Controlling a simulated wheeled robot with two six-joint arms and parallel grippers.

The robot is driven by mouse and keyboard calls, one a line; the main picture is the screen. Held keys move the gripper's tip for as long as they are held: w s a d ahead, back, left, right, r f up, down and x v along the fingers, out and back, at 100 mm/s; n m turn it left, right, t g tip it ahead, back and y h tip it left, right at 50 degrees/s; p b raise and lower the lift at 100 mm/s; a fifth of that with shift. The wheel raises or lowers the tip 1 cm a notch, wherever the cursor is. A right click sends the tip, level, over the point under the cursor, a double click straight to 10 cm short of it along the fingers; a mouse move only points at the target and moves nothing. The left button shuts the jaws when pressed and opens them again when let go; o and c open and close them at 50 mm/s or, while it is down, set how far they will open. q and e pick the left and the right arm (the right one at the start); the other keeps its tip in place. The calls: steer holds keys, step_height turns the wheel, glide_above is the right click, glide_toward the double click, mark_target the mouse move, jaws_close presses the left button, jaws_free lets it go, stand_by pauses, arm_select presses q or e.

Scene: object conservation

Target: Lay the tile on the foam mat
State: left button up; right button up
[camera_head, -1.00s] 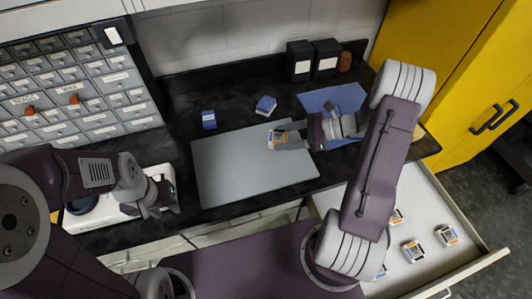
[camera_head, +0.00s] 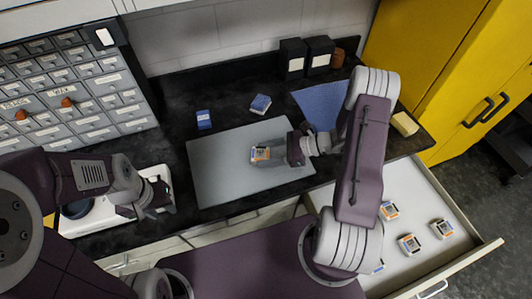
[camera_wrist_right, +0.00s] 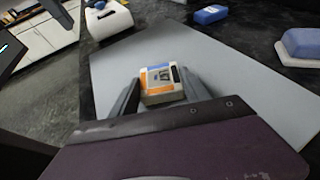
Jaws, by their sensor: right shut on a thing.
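The tile (camera_head: 260,154), a small white block with orange and blue markings, is between the fingers of my right gripper (camera_head: 267,155). In the right wrist view the tile (camera_wrist_right: 161,82) sits between the two grey fingers. The grey foam mat (camera_head: 215,177) lies flat on the black counter, and the tile is over its middle right part. I cannot tell whether the tile touches the mat. My left gripper (camera_head: 152,199) is at the left by a white device, away from the mat; its jaws are unclear.
Blue blocks (camera_head: 204,119) (camera_head: 261,103) lie behind the mat. A blue textured cloth (camera_head: 318,103) lies at the back right, before dark boxes (camera_head: 292,59). An open drawer (camera_head: 408,190) at front right holds several similar tiles. A white device (camera_head: 90,222) stands left.

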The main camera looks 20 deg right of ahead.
steer(key=o, duration=1.5)
steer(key=shift+w+f, duration=0.1)
